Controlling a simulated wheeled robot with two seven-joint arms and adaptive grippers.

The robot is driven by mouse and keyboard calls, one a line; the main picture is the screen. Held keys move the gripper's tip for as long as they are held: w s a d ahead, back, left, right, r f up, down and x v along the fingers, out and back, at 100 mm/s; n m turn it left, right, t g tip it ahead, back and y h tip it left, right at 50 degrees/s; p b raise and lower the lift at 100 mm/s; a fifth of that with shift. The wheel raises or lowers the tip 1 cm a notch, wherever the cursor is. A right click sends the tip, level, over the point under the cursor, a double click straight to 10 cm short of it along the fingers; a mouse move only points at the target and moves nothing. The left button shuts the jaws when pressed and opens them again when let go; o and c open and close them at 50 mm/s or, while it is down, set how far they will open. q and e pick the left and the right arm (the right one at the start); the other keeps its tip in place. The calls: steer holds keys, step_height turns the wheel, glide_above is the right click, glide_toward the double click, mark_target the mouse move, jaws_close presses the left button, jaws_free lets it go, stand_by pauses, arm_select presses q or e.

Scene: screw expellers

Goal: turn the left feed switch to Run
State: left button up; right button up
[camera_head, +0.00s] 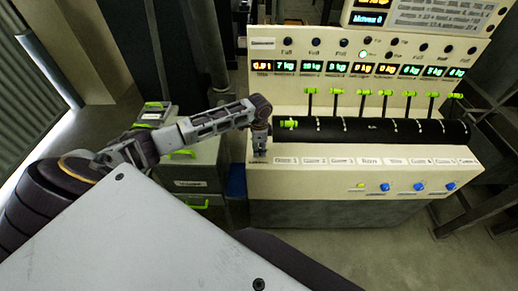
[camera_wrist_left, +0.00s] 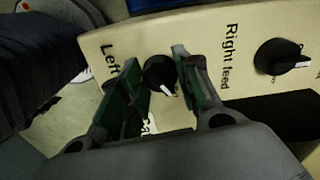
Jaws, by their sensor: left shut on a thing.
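The left feed switch (camera_wrist_left: 160,74) is a round black knob with a white pointer mark, in the wrist view beside a label starting "Left". Its pointer is toward the lower right of that view. My left gripper (camera_wrist_left: 157,66) has its green-padded fingers on either side of the knob, shut on it. In the head view my left gripper (camera_head: 260,152) is at the left end of the pale machine panel (camera_head: 350,183) and hides the switch there. The switch's position wording is partly covered and not readable. My right gripper is not in view.
The right feed switch (camera_wrist_left: 281,57), a similar black knob, is close by on the same panel. A long black roller (camera_head: 375,130) with several green-handled levers lies behind. Blue knobs (camera_head: 385,187) are at the lower right. A drawer cabinet (camera_head: 195,180) stands left of the panel.

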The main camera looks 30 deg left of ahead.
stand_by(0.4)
arm_select(q)
steer(key=o, duration=1)
steer(key=shift+o, duration=0.3)
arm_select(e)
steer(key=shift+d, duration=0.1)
arm_select(q)
steer(key=shift+r, duration=0.45)
step_height(320, 180, up, 11)
